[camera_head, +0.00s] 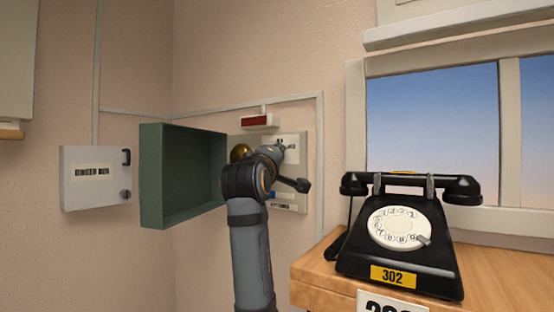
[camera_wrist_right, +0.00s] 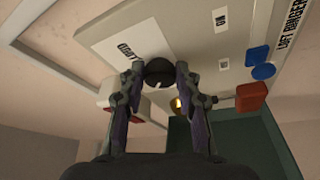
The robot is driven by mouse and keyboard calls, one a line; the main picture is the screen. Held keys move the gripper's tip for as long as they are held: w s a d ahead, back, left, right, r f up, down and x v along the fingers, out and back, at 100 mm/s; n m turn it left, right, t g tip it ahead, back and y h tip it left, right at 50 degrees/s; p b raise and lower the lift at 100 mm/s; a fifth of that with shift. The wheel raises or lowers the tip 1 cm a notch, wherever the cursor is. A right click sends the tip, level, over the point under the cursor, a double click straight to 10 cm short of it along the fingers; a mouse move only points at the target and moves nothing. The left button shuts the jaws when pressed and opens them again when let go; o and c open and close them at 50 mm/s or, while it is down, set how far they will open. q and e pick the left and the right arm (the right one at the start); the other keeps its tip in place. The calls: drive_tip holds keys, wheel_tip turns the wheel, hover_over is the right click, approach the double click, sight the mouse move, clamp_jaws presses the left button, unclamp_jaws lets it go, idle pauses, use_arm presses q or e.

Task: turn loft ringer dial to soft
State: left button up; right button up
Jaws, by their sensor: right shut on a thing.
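The loft ringer panel (camera_wrist_right: 190,40) shows in the right wrist view, with the label "LOFT RINGER" (camera_wrist_right: 291,22) along one edge. A round black dial (camera_wrist_right: 158,72) with a white mark sits on it. The mark points toward the lower side of that view. A white card (camera_wrist_right: 124,45) with partly hidden lettering lies beside the dial. My right gripper (camera_wrist_right: 159,78) is closed around the dial, one finger on each side. In the head view my right arm reaches the panel (camera_head: 299,172) and hides the dial. My left gripper is not in view.
A green cover (camera_head: 152,180) stands open left of the panel. A red lamp (camera_head: 258,121) is above it, and a brass gong (camera_head: 238,153) is beside my wrist. Blue buttons (camera_wrist_right: 262,63) and a red block (camera_wrist_right: 251,97) are near the dial. A black phone (camera_head: 400,240) stands right.

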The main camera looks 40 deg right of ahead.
drive_tip(key=o, duration=0.9)
drive_tip(key=shift+o, duration=1.3)
drive_tip(key=shift+a, duration=0.25)
drive_tip(key=v, duration=0.7)
drive_tip(key=shift+s+a, duration=0.15)
drive_tip(key=shift+a, duration=0.15)
